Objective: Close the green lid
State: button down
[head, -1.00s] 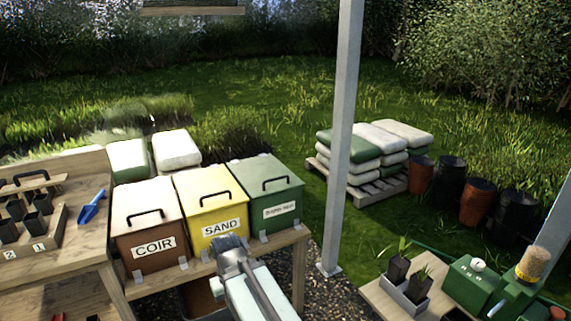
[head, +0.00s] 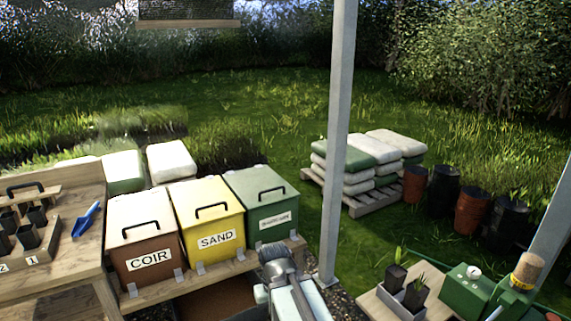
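The green bin (head: 268,215) stands at the right end of a wooden bench. Its green lid (head: 250,184), with a black handle, looks down flat on the bin, in line with the lids of its neighbours. A white label sits on its front, too small to read surely. My gripper (head: 275,256) is in front of and below the green bin, near the bench's front edge. It appears apart from the lid. My own arm hides its fingertips, so I cannot tell if it is open or shut.
A yellow SAND bin (head: 212,239) and a brown COIR bin (head: 150,258) stand left of the green bin. A grey post (head: 336,150) rises to the right. A potting table (head: 85,270) is at left; a bench with pots (head: 405,285) is at lower right.

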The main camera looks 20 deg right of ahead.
aim_at(258, 187)
jog(key=z, duration=0.1)
jog(key=i, duration=0.95)
jog(key=u, duration=1.05)
